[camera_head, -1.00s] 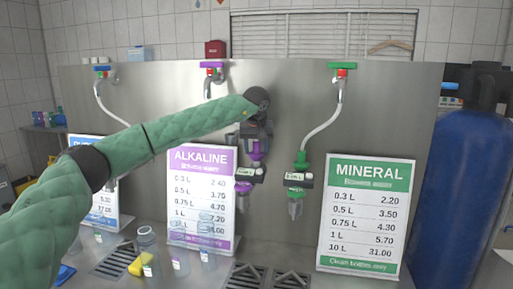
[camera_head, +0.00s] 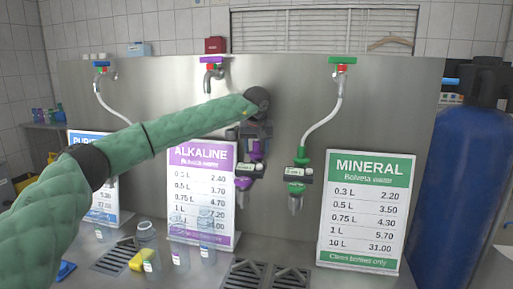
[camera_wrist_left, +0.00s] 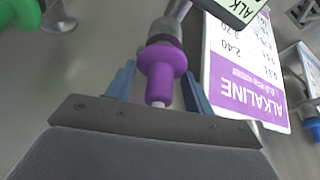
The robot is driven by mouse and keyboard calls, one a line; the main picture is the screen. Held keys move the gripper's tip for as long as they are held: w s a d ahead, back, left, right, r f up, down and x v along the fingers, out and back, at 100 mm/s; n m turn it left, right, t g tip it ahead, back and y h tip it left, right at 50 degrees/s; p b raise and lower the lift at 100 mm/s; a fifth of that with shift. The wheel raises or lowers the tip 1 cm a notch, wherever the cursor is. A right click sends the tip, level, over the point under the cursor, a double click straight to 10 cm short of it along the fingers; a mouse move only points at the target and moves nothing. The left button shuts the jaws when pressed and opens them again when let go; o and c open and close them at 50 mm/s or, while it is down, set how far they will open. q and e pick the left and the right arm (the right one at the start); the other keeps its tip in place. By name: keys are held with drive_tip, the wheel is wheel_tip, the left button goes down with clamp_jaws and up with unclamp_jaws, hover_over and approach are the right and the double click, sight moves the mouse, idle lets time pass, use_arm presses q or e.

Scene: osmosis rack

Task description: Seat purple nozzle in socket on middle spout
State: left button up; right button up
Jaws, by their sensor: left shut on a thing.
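The purple nozzle (camera_head: 257,149) hangs in front of the steel panel, right of the middle spout. A dark meter (camera_head: 247,169) and a grey lower end are joined below it. My left gripper (camera_head: 257,141) is shut on the nozzle; its arm crosses from the left. In the left wrist view the nozzle (camera_wrist_left: 163,70) sits between the blue fingers, its pale tip pointing toward the gripper body. The middle spout (camera_head: 208,84) has a purple handle and bends downward, with no hose visible on it. The nozzle is below and right of the spout, apart from it. The socket is not clear.
Hoses hang from the left spout (camera_head: 101,84) and right spout (camera_head: 341,82); the right hose ends in a green nozzle (camera_head: 298,172). An ALKALINE sign (camera_head: 203,157) and a MINERAL sign (camera_head: 369,172) stand on the counter. Small bottles (camera_head: 148,235) stand at the front left.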

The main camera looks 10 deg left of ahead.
use_arm(q)
drive_tip(key=shift+f, duration=0.25)
drive_tip(key=o, duration=1.4)
drive_tip(key=shift+o, duration=0.8)
drive_tip(key=shift+d, duration=0.1)
drive_tip(key=shift+r, duration=0.1)
drive_tip(key=shift+w+r+p, duration=0.1)
drive_tip(key=shift+r+p, duration=0.2)
drive_tip(key=shift+r, duration=0.3)
drive_tip(key=shift+r+p, duration=1.25)
drive_tip(key=shift+r, duration=1.65)
